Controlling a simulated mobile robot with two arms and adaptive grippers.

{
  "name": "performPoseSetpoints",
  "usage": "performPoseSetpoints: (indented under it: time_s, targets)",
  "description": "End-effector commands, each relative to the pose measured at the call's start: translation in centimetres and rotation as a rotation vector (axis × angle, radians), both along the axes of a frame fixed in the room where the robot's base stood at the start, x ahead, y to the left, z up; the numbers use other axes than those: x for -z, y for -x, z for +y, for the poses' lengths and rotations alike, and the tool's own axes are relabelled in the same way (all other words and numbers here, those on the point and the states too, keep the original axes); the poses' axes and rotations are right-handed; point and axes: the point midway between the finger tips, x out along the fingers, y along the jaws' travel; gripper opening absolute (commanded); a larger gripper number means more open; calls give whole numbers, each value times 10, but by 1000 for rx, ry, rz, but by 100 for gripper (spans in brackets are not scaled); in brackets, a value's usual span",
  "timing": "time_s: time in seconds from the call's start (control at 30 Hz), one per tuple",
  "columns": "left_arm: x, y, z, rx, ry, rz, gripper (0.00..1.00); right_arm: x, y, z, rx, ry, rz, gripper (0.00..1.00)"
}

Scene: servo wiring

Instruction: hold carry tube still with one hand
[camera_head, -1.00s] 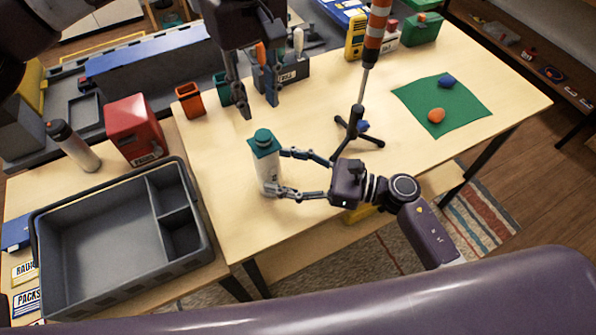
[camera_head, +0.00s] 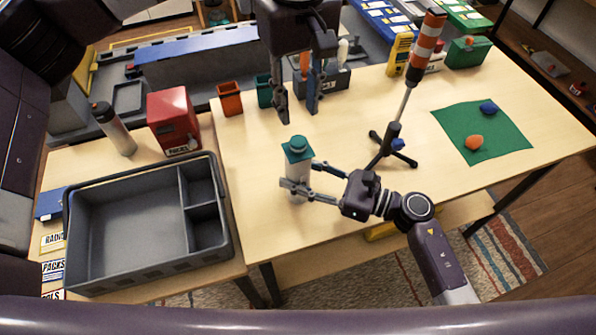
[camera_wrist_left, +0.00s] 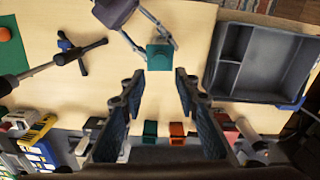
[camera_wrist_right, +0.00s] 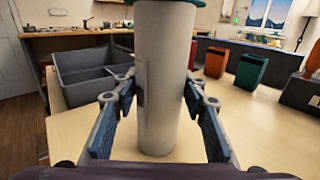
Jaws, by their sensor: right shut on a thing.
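The carry tube (camera_head: 297,172) is a white cylinder with a teal square cap. It stands upright on the wooden table near its left front part. My right gripper (camera_head: 298,188) is shut on it, one finger on each side; in the right wrist view the fingers flank the tube (camera_wrist_right: 163,85). My left gripper (camera_head: 298,112) hangs open and empty above and behind the tube. In the left wrist view the teal cap (camera_wrist_left: 160,56) lies beyond the open left fingers (camera_wrist_left: 157,84).
A grey divided tote (camera_head: 120,245) and a red box (camera_head: 173,121) stand at left. Orange (camera_head: 230,99) and teal cups stand behind. A striped windsock pole on a tripod (camera_head: 392,147) stands right of the tube, near a green mat (camera_head: 500,145). The table's middle is clear.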

Motion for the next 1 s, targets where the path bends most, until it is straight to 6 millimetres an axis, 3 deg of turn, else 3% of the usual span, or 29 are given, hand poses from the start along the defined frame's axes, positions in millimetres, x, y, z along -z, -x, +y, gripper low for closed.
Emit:
performPoseSetpoints:
  time_s: [0.03,0.3,1.0]
  targets:
    - [0,0,0,0,0,0,29,0,0,0,0,1,0,12]
    - [-2,0,0,-123,1,0,59,0,0,0,0,1,0,12]
    - [-19,1,1,-1293,0,0,59,1,0,0,0,1,0,12]
